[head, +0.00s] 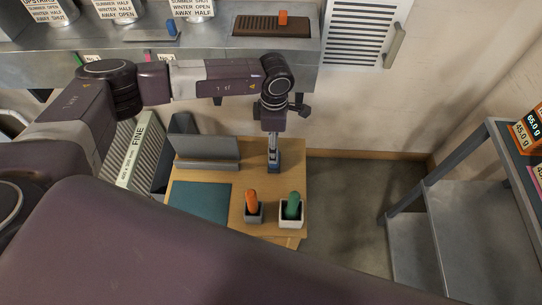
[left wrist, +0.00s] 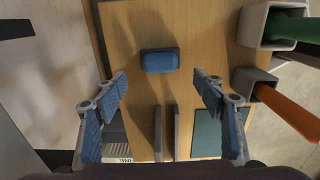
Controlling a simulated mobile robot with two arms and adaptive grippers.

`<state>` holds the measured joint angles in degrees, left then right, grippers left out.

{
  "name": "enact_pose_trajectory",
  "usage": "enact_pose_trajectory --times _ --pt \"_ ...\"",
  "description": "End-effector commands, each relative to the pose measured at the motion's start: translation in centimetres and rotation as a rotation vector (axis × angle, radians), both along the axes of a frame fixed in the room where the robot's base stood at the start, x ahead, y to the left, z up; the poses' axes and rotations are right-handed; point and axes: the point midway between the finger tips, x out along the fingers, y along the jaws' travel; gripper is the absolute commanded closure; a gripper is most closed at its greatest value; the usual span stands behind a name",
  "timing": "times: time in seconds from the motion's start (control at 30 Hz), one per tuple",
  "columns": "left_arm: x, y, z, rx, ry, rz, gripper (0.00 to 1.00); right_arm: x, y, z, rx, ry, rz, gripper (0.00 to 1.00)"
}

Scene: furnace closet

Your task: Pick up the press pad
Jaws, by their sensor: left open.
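A small blue block with rounded edges, which looks like the press pad (left wrist: 160,60), lies on the wooden table top (left wrist: 205,25) in the left wrist view. My left gripper (left wrist: 165,103) is open and points down at the table; its two blue-padded fingers are spread wide to either side, with the block between and beyond them, not touched. In the head view my left gripper (head: 273,158) is over the back right part of the wooden table (head: 215,220). There I cannot clearly tell the block from the blue fingertips. My right gripper is not in view.
A teal mat (head: 200,200), a grey slotted stand (head: 207,150), a grey cup (head: 254,215) with an orange handle and a white cup (head: 292,214) with a green handle share the table. A pleated filter (head: 135,155) stands left. Grey steps (head: 440,235) are right; floor between is clear.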

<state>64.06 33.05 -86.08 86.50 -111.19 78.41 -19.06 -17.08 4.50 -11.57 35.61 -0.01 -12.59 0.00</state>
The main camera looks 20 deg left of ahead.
Motion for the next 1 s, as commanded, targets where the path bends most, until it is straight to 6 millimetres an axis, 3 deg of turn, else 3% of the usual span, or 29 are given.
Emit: enact_pose_trajectory --times 0.6,0.87,1.0 --pt "0.0 -0.1 -7.3 0.005 0.001 0.0 0.36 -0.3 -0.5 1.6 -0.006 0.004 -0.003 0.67" --pt "0.0 -0.1 -7.5 0.003 0.0 -0.001 0.37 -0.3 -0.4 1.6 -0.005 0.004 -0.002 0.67" --pt "0.0 -0.1 -7.5 0.003 0.0 0.0 0.53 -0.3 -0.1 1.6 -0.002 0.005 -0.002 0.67"
